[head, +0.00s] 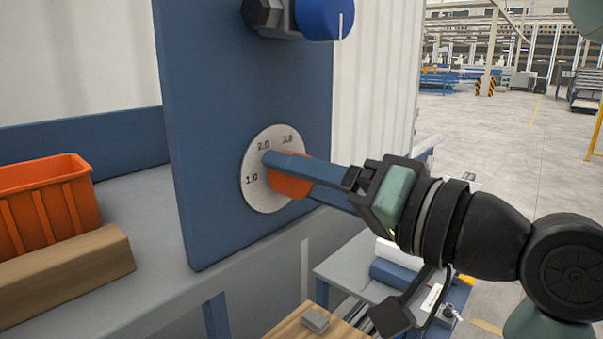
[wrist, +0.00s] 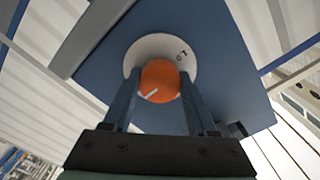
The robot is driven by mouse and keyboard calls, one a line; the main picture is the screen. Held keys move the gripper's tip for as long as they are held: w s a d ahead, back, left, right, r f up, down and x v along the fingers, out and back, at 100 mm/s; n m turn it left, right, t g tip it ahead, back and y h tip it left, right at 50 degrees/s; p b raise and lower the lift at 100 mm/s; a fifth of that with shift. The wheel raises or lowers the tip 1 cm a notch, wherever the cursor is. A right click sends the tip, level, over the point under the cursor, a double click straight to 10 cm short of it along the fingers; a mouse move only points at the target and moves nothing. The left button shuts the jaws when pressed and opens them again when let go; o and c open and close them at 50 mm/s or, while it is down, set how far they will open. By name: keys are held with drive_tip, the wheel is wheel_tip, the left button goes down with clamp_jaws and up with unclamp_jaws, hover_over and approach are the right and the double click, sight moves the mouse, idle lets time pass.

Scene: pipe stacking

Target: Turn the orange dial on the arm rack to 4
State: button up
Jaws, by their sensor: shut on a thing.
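The orange dial (head: 291,180) sits on a round white scale plate (head: 254,195) on the blue upright panel (head: 205,120). The marks 1.0, 2.0 and 3.0 show on the plate in the head view; the rest of the scale is hidden behind the dial and fingers. My gripper (head: 290,178) is shut on the dial, one blue finger on each side. In the wrist view the dial (wrist: 160,82) lies between the fingertips. A white pointer line on it points to the lower left in that picture. I cannot tell which number it points to.
A blue knob (head: 322,18) on a dark mount sticks out of the panel above the dial. An orange crate (head: 45,205) and a brown block (head: 65,270) stand on the grey bench at left. A lower table (head: 345,270) with small items is below my arm.

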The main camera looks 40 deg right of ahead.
drive_tip(key=shift+f, duration=0.1)
drive_tip(key=o, duration=1.4)
drive_tip(key=shift+c, duration=0.2)
drive_tip(key=shift+s, duration=0.1)
drive_tip(key=s+d+b, duration=0.1)
drive_tip(key=s+b, duration=0.4)
drive_tip(key=s, duration=0.7)
drive_tip(key=shift+s+b, duration=0.3)
drive_tip(key=shift+s, duration=0.05)
